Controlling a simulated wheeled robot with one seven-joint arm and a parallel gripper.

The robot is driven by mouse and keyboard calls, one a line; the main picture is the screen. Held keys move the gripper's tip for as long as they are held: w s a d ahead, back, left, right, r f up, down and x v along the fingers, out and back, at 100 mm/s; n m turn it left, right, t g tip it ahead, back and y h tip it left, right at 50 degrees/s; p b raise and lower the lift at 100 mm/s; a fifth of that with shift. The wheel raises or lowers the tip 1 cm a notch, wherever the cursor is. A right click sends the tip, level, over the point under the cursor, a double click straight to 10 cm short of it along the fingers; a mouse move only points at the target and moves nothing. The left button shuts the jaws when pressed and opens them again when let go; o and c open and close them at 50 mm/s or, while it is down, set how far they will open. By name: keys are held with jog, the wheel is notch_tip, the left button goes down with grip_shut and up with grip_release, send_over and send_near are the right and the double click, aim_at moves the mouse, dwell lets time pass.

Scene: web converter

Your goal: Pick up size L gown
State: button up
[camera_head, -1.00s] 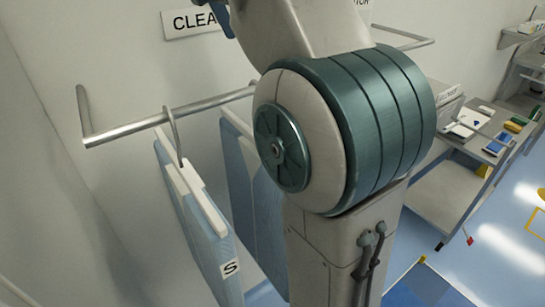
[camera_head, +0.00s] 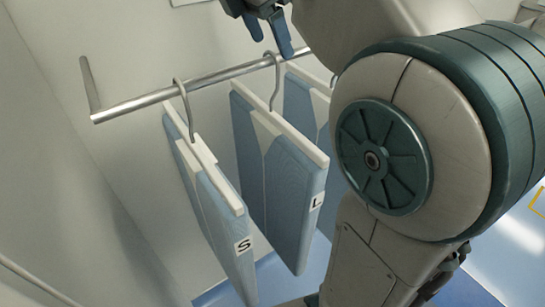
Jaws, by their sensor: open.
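The size L gown (camera_head: 287,185) is a flat light-blue gown with a white top edge and an L label. It hangs by a metal hook from the rail (camera_head: 150,98), right of the size S gown (camera_head: 208,205). My gripper (camera_head: 269,40) is open, with dark body and blue fingertips. In the picture it lies just above the L gown's hook, near the rail; whether it touches the hook or rail I cannot tell. Its upper part is cut off by the top edge.
Another blue gown (camera_head: 303,108) hangs behind the L gown, partly hidden by my arm. My arm covers the right half of the view. The wall is close behind the rail. The rail's left end bends toward the wall.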

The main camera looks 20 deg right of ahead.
aim_at(270, 56)
jog(key=f, duration=0.3)
jog(key=w+f, duration=0.1)
jog(key=shift+d+f, duration=0.25)
jog(key=shift+d, duration=0.05)
jog(key=shift+d+f, duration=0.15)
jog(key=shift+f, duration=0.15)
grip_shut()
